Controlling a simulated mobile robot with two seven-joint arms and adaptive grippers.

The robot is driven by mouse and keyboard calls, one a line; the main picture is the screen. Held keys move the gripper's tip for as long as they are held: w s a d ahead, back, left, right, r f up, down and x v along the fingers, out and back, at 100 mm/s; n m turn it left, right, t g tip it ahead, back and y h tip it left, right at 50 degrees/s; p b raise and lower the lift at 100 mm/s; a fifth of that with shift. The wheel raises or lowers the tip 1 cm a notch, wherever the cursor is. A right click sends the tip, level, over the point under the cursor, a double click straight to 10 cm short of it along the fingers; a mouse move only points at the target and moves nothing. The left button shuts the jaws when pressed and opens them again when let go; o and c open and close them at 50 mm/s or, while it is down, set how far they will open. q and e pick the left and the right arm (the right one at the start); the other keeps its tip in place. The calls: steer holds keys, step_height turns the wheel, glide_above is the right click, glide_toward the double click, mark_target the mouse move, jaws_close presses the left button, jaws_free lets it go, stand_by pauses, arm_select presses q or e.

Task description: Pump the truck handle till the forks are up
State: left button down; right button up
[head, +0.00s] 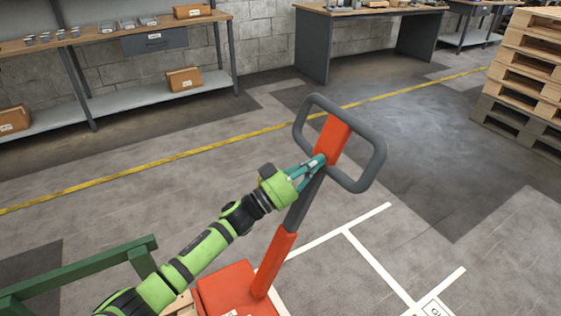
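The truck handle (372,166) is a dark grey loop with a red centre piece (332,139), on a grey and red shaft (274,262). The shaft rises from the truck's red body (226,289) at the bottom of the head view and leans up to the right. My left gripper (318,161) is at the lower end of the red centre piece, inside the loop's lower left. Its teal fingers appear to be at the handle's stem, but I cannot tell whether they are closed on it. The forks are not visible. My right gripper is not in view.
A green rail (80,269) stands at the lower left. A workbench with boxes (110,40) runs along the back wall, and a second bench (368,12) is at the back. Stacked pallets (525,75) stand at the right. The floor right of the handle is clear, with white markings.

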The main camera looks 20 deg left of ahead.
arm_select(q)
steer(key=w+d+f+g+y, duration=0.1)
steer(key=w+d+f, duration=0.3)
steer(key=w+d, duration=0.2)
steer(key=shift+w+f+g+b, duration=0.15)
steer(key=shift+w+g+b, duration=0.15)
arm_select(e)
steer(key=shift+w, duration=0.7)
arm_select(q)
steer(key=shift+a, duration=0.1)
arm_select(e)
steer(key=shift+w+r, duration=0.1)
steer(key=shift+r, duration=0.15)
